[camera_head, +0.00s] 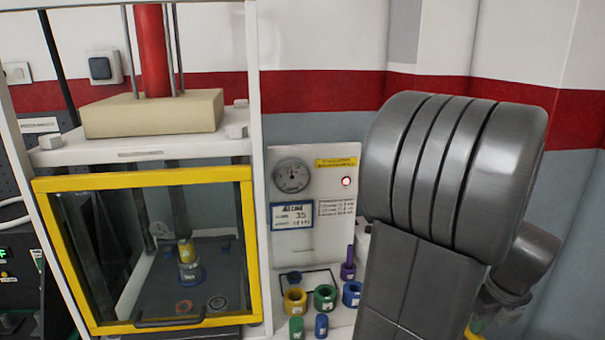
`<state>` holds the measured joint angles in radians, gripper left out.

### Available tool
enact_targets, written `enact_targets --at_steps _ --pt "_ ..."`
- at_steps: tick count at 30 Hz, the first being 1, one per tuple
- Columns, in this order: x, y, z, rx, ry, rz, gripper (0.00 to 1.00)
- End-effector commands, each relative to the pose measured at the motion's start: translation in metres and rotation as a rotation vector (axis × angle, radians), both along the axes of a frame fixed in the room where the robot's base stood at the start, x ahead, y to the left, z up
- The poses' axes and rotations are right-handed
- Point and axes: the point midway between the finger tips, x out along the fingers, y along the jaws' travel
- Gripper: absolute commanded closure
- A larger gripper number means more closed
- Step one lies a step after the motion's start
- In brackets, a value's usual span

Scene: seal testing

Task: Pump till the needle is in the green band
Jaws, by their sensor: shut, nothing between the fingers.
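The round dial gauge (291,175) sits on the white panel (310,240) right of the test press. Its needle and any green band are too small to read. A red lamp (346,182) glows on the same panel. I cannot make out a pump handle; my own large grey arm link hides the area right of the panel. My gripper's fingers do not show behind that link. The yellow-framed clear guard (150,178) of the press is closed. Behind it a small stack with a yellow band and a blue base (191,272) stands on the press floor.
Several coloured rings and sleeves stand below the panel, among them a yellow ring (295,300), a green ring (325,296) and a purple part (348,266). A dark handle (170,322) is on the guard's lower edge. My arm fills much of the right side.

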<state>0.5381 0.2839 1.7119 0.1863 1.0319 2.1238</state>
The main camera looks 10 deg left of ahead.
Motion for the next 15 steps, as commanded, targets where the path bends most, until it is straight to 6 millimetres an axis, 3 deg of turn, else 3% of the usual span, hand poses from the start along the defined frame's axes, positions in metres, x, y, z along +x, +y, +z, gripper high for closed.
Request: enact_targets --at_steps 15 --pt "-0.0006 0.0002 -0.007 0.002 0.002 -0.001 1.0"
